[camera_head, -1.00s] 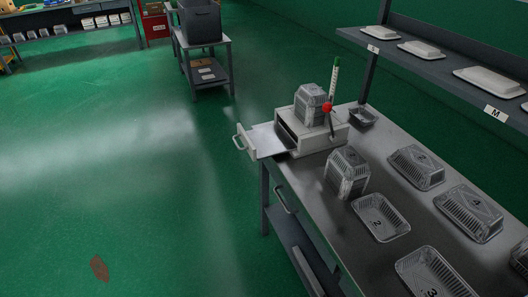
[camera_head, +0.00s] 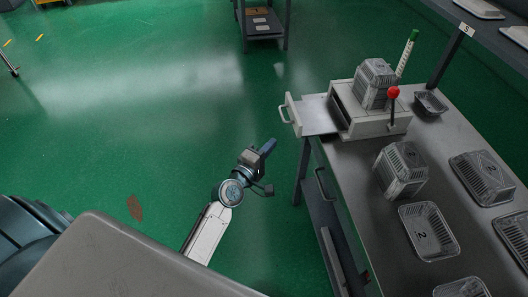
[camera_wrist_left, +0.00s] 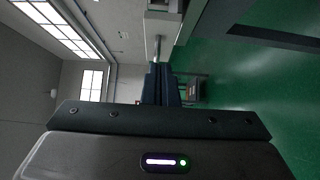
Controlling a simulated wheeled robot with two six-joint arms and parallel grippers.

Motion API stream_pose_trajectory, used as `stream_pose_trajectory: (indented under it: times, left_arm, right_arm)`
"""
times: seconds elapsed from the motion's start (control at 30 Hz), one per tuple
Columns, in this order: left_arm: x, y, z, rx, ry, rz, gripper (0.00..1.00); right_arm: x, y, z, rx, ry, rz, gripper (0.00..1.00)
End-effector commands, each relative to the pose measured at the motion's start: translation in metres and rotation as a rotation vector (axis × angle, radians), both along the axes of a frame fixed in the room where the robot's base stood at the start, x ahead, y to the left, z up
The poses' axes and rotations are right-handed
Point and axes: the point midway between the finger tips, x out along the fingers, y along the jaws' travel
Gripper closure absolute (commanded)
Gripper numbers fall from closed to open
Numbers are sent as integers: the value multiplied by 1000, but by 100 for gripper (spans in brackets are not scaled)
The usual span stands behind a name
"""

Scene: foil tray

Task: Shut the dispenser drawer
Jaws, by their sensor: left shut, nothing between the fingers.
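The dispenser (camera_head: 372,121) is a pale box on the metal table. Its drawer (camera_head: 318,116) is pulled out to the left, past the table's edge, with a light handle (camera_head: 287,112) on its front. My left gripper (camera_head: 268,148) is shut and empty, apart from the drawer, below and left of the handle over the floor. In the left wrist view the closed fingers (camera_wrist_left: 160,78) point toward the pale drawer front (camera_wrist_left: 160,27), partly seen at the top. My right gripper is not in view.
A stack of foil trays (camera_head: 375,83) and a red-knobbed lever (camera_head: 393,93) are on the dispenser. Another tray stack (camera_head: 400,172) and several numbered foil trays stand on the table (camera_head: 365,200). A shelf is at upper right. The green floor left of the drawer is clear.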

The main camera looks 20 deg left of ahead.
Motion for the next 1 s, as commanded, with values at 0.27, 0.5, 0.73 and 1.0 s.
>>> stream_pose_trajectory:
  times: [0.27,0.5,0.73,1.0]
  left_arm:
    - [48,-20,1,-6,2,0,100]
    - [60,-39,0,-1,1,0,100]
    - [61,-41,-1,1,1,0,100]
    - [69,-44,-2,-1,1,1,100]
  right_arm:
    - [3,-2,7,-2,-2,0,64]
    - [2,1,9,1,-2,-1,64]
    - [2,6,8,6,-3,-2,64]
    - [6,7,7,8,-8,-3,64]
